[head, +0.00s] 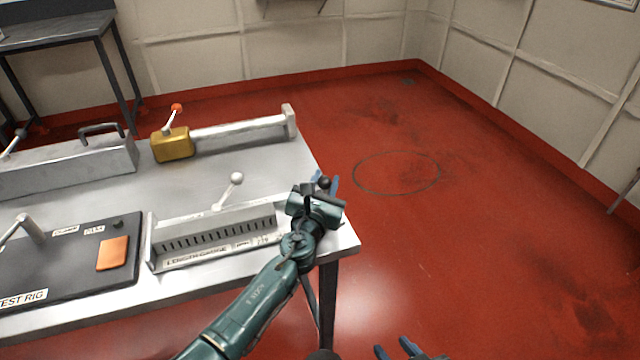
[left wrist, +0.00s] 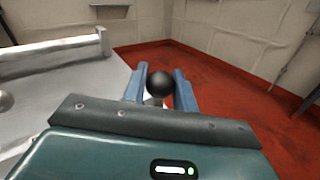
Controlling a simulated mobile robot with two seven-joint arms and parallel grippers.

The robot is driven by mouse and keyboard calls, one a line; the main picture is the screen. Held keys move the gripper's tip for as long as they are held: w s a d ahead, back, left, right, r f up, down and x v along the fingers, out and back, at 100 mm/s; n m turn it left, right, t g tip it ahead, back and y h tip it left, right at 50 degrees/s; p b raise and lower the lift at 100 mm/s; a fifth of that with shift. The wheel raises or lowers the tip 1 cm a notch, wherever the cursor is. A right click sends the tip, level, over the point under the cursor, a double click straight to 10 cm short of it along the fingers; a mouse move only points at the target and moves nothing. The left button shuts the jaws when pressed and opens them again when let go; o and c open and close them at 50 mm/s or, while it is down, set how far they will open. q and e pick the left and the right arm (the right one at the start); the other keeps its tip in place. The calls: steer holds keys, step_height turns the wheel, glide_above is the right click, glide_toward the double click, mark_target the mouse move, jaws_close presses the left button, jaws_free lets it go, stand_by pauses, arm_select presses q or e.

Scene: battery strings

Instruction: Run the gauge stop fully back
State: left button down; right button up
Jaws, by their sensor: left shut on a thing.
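The length gauge (head: 205,252), a grey slotted trough with a printed label, lies near the front right of the table. My left gripper (head: 326,187) is at the gauge's right end and is shut on a black ball knob (left wrist: 160,84). In the left wrist view the blue fingers (left wrist: 159,92) stand on either side of the knob. The knob's stem and the stop beneath it are mostly hidden by my gripper and wrist. My right gripper (head: 396,350) shows only its blue fingertips at the bottom edge, apart and empty, over the floor.
A pale ball-ended lever (head: 236,179) rises behind the gauge. A brass block (head: 172,145) with a red-knobbed lever sits on a rail (head: 240,131) farther back. A dark test rig board (head: 75,275) with an orange pad lies left. Red floor right of the table is clear.

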arm_select(q)
steer(key=shift+w+d, duration=0.2)
steer(key=shift+d, duration=0.55)
steer(key=c, duration=1.1)
jaws_free()
steer(key=shift+c, duration=0.2)
